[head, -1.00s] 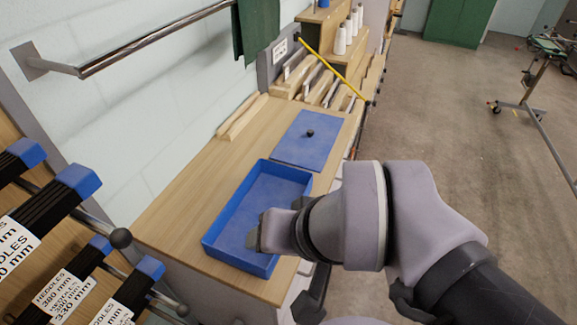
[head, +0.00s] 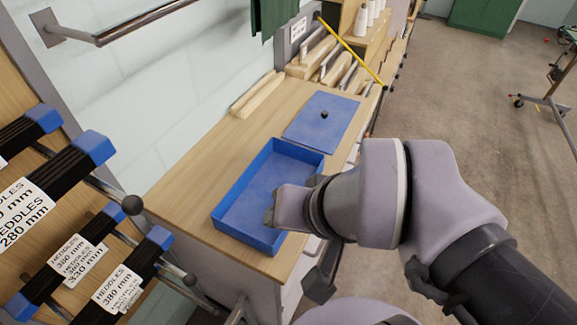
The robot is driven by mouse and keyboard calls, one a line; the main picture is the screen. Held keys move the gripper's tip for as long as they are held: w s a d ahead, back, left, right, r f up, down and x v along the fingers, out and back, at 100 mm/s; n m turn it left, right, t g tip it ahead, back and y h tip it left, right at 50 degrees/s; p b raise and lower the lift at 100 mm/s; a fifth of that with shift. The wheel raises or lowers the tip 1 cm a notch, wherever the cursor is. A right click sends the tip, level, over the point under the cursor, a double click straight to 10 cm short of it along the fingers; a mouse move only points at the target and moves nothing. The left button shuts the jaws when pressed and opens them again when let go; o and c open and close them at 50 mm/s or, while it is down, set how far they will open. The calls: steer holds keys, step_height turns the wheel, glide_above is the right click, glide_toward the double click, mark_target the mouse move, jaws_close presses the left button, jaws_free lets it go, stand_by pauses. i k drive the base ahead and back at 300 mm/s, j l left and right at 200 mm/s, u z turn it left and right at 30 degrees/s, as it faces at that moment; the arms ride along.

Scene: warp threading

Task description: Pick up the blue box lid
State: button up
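The blue box lid (head: 314,126) lies flat on the wooden counter, behind the box, with a small dark knob (head: 324,114) on top. The open blue box (head: 236,194) stands in front of it on the counter and looks empty. My gripper (head: 270,212) is over the box's right side, nearer to me than the lid and apart from it. My wrist hides part of the box's right wall. The fingers are seen mostly from behind, so their opening cannot be told.
Wooden strips (head: 257,94) lie along the wall. Slotted wooden racks (head: 318,60) and white thread cones (head: 361,20) stand beyond the lid. A yellow rod (head: 350,50) slants over there. Blue-ended heddle bundles (head: 95,148) hang at the left. Bare counter (head: 205,165) lies left of the box.

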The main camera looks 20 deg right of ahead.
mark_target(321, 125)
steer(key=i+l+u, duration=0.25)
steer(key=l, duration=0.75)
steer(key=i+l+u, duration=0.2)
steer(key=l, duration=0.85)
steer(key=l+u, duration=0.25)
steer(key=l, duration=0.8)
steer(key=i+l+u, duration=0.35)
steer(key=i+l, duration=0.45)
steer(key=i, duration=0.05)
